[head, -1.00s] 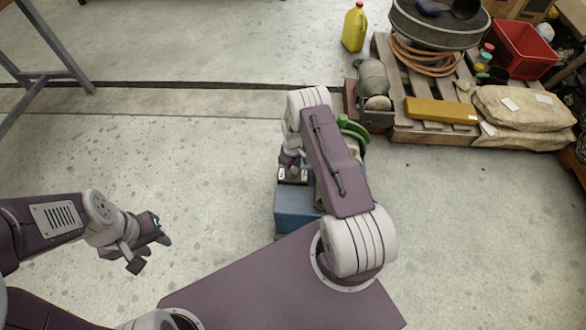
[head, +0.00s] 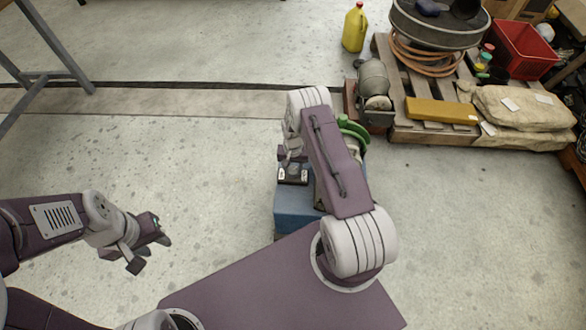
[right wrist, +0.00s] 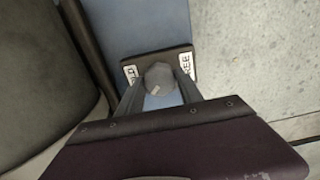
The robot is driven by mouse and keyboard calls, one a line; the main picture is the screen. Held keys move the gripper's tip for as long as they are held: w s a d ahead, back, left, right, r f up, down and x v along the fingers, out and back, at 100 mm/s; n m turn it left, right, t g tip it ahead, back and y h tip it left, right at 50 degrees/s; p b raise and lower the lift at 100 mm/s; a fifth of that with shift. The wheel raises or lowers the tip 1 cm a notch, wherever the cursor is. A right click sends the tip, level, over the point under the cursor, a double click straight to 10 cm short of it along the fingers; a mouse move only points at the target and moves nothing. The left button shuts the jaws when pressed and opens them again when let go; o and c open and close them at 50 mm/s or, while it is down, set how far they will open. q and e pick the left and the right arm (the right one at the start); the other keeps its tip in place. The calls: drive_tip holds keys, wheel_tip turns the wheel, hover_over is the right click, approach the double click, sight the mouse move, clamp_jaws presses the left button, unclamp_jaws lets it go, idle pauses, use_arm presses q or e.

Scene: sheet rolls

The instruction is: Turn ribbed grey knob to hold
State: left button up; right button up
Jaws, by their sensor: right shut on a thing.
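The ribbed grey knob (right wrist: 160,77) sits on a dark plate (right wrist: 128,66) on a blue box (head: 296,211). A small pale mark shows on its near side, slightly left of centre, in the right wrist view. The plate has a white label at each end; the right one reads partly as "FREE", and the left one is partly hidden and looks like "HOLD". My right gripper (right wrist: 160,92) is shut on the knob, one finger on each side. In the head view the knob is hard to make out. My left gripper (head: 150,254) is open and empty, away from the box.
A green part (head: 352,130) shows behind my right arm. A small motor-like machine (head: 373,78) and a pallet (head: 420,133) with sacks (head: 522,112) stand back right. A yellow jug (head: 355,28) stands behind. The floor around my left gripper is clear.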

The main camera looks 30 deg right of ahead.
sight(293, 170)
drive_tip(key=m, duration=0.4)
drive_tip(key=shift+m, duration=0.3)
drive_tip(key=m, duration=0.4)
drive_tip(key=shift+m, duration=0.4)
drive_tip(key=o, duration=1.4)
drive_tip(key=shift+c, duration=0.2)
wheel_tip(293, 170, up, 9)
drive_tip(key=p, duration=0.3)
drive_tip(key=shift+f, duration=0.2)
drive_tip(key=shift+r, duration=0.25)
